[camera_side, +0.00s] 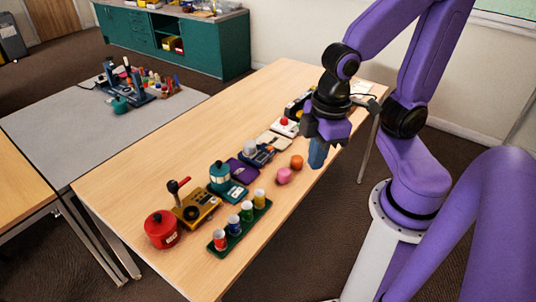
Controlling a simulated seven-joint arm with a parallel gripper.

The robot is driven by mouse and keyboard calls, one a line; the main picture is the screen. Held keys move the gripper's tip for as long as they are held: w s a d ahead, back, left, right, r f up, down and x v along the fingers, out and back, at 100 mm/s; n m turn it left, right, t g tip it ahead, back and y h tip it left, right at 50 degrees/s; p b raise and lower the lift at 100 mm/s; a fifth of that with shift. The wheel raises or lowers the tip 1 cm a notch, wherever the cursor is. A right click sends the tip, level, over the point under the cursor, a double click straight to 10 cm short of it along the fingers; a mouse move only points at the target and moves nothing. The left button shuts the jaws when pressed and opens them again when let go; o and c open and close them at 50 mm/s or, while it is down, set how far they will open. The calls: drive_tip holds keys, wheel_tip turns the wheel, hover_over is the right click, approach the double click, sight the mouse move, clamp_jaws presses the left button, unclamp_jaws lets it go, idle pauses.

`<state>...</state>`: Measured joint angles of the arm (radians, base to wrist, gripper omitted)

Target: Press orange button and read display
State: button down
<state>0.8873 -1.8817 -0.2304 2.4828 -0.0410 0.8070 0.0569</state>
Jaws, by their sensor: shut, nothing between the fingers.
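My gripper (318,158) hangs fingers-down above the right side of the wooden table (140,172). It is shut and holds nothing. A white box with a red or orange-red button (284,121) stands left of and behind the gripper, apart from it in the picture. A small rounded orange object (297,161) lies on the table just left of the fingertips; I cannot tell whether it is a button. A pink rounded object (283,176) lies beside it. I cannot make out a readable display. Part of a dark and yellow device (296,106) is hidden behind my gripper.
A red pot (161,228), a yellow joystick box (196,207), a teal lantern-like object (220,176) and a green tray (216,250) with several small cans crowd the front. A purple item (241,170) lies further back. The table's left part is clear.

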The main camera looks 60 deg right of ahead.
drive_tip(key=w+f+m+t, duration=0.2)
drive_tip(key=w+f+m, duration=0.15)
drive_tip(key=w, duration=0.75)
drive_tip(key=m+t, duration=0.6)
drive_tip(key=m, duration=0.9)
hover_over(270, 148)
wheel_tip(270, 148, down, 13)
drive_tip(key=shift+s+d+f, duration=0.15)
drive_tip(key=shift+s+d, duration=0.2)
drive_tip(key=shift+d, duration=0.05)
drive_tip(key=shift+f, duration=0.1)
drive_tip(key=shift+f, duration=4.3)
drive_tip(key=shift+f, duration=0.2)
drive_tip(key=shift+f, duration=0.25)
